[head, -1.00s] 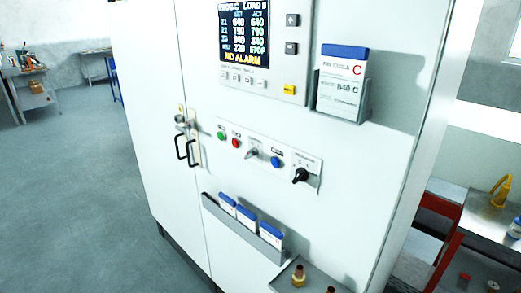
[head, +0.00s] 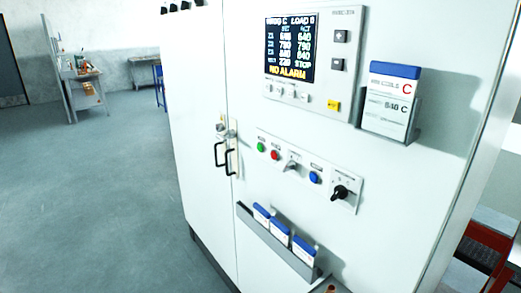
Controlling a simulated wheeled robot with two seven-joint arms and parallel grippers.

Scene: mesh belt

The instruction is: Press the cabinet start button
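The white control cabinet (head: 390,170) fills the middle and right of the head view. A button strip (head: 325,195) on its front carries a green button (head: 261,147) at the left end, then a red button (head: 275,155), a small grey switch (head: 292,166), a blue button (head: 314,177) and a black rotary knob (head: 341,192). The strip's labels are too small to read. The display (head: 290,50) above reads NO ALARM and STOP. Neither of my grippers shows in the view.
A larger card marked C (head: 388,100) hangs at the upper right. Open floor (head: 120,200) lies to the left; a red-framed table (head: 490,245) stands at right.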

